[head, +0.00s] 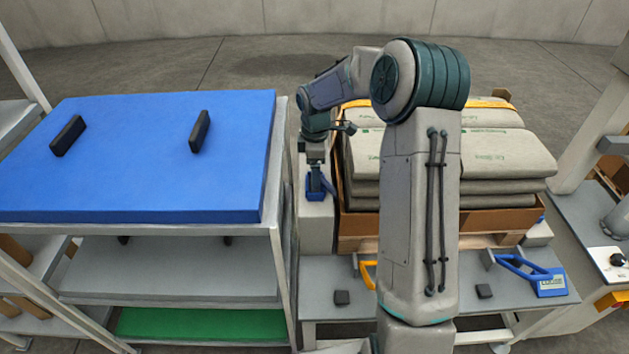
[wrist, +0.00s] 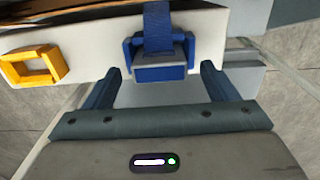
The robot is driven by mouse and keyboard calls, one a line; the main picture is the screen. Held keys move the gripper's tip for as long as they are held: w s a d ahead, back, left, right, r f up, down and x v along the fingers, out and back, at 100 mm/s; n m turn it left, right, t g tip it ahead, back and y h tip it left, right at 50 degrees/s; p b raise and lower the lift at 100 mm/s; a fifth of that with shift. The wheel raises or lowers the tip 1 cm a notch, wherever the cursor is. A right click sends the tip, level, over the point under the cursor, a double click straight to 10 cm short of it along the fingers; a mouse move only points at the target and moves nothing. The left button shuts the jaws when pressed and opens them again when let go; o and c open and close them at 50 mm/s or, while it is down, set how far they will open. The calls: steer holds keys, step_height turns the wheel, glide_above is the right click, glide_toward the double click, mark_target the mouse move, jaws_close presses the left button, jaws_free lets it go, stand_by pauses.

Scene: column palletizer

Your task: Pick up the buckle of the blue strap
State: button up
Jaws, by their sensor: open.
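The blue strap's buckle (wrist: 160,65) is a blue frame with the blue strap (wrist: 158,28) running up from it. In the wrist view it lies against a pale block, just ahead of my gripper (wrist: 158,82). My gripper's blue fingers are apart, one on each side of the buckle's lower end, and nothing is held between them. Whether a finger touches the buckle cannot be told. In the head view my gripper (head: 318,190) is low beside the pallet load, and the buckle is hard to tell from the blue fingers there.
An orange buckle (wrist: 33,66) sits left of the blue one in the wrist view. Stacked grey sacks (head: 500,150) stand in a brown carton behind my arm. A rack with a blue top sheet (head: 140,150) stands close on the left. A blue-handled tool (head: 525,268) lies on the low grey table.

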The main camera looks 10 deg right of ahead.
step_height(320, 180, down, 3)
steer(key=shift+r, duration=0.15)
steer(key=c, duration=1.1)
